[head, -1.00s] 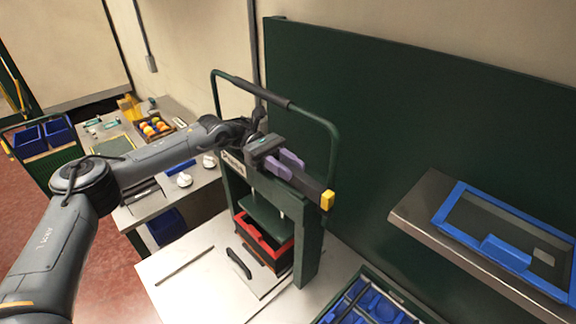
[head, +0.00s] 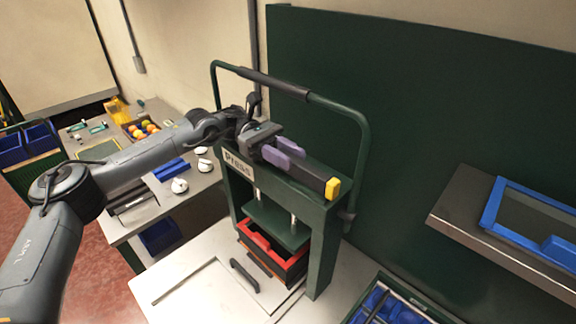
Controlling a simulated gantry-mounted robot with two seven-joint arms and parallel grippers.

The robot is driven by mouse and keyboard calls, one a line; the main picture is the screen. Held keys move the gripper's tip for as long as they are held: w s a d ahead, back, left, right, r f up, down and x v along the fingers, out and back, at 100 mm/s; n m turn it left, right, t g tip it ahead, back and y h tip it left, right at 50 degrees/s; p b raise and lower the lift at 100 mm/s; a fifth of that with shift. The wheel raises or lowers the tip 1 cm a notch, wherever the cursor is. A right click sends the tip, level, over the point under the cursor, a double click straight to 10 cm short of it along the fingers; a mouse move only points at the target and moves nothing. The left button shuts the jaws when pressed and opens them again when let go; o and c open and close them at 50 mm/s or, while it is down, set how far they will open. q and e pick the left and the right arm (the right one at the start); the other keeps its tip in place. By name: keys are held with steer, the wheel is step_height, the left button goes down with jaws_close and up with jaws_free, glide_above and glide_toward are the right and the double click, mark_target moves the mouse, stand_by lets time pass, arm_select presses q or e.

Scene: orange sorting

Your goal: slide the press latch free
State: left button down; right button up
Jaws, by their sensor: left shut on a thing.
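The green press (head: 322,240) stands on the white table, with a "Press" label (head: 237,163) on its top beam. A dark latch bar (head: 308,174) with a yellow end (head: 333,188) lies along the top of the beam. My left gripper (head: 283,155), with purple fingers, is shut at the latch bar above the beam. The fingers hide part of the bar. The yellow end is near the beam's right end. My right gripper is not in view.
A green hoop handle (head: 362,140) with a dark grip arches over the press. A red-rimmed box (head: 262,245) sits under the press plate. A metal shelf (head: 480,228) with a blue-framed tray (head: 490,205) is at right. A side table with oranges (head: 150,128) stands at left.

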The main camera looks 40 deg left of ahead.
arm_select(q)
steer(key=shift+a, duration=0.1)
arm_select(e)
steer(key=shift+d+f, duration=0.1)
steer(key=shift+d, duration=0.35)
arm_select(q)
steer(key=c, duration=1.1)
jaws_free()
steer(key=shift+c, duration=0.2)
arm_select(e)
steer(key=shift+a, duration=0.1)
arm_select(q)
steer(key=shift+o, duration=1.1)
steer(key=shift+a, duration=0.15)
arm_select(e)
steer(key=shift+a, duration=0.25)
